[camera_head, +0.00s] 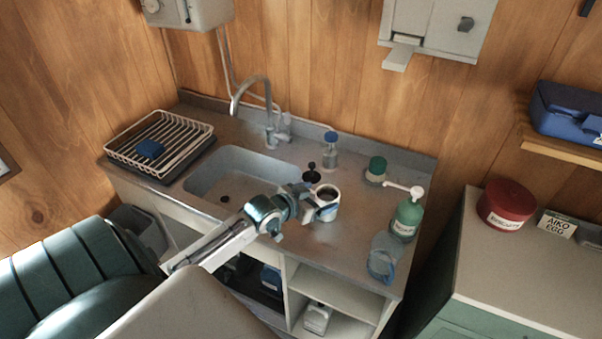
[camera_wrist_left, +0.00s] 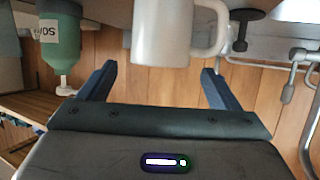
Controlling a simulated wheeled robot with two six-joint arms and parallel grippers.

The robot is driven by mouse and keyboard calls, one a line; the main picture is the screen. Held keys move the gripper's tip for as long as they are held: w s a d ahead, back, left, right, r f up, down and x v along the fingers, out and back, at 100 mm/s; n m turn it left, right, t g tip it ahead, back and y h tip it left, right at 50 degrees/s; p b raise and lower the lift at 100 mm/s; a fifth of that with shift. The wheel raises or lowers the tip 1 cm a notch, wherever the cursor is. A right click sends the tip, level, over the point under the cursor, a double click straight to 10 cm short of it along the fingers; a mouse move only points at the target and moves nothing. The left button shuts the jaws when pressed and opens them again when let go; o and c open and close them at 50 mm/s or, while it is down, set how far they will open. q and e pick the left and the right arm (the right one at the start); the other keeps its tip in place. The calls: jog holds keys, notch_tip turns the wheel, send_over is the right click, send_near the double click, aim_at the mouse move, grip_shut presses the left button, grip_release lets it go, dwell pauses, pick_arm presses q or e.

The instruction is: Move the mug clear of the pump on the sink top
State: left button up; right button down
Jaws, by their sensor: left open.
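A white mug (camera_head: 327,197) stands upright on the steel sink top, right of the basin. The wrist view is upside down and shows the mug (camera_wrist_left: 172,35) with its handle to the right. My left gripper (camera_head: 318,208) is open right in front of the mug. Its two blue fingers (camera_wrist_left: 158,70) are spread to either side, with the tips near the mug's rim level; I cannot tell whether they touch it. The green soap bottle with a white pump (camera_head: 407,217) stands to the mug's right, apart from it. My right gripper is not in view.
A black knobbed stopper (camera_head: 312,175) is close behind the mug. A blue-capped bottle (camera_head: 331,145) and a green-lidded jar (camera_head: 376,170) stand further back. A clear blue jug (camera_head: 383,259) is at the front right. Bare sink top (camera_head: 345,245) lies between mug and jug.

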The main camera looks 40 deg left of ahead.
pick_arm(q)
jog(key=v, duration=0.9)
jog(key=shift+s+p, duration=0.2)
jog(key=shift+p, duration=0.15)
dwell(0.6)
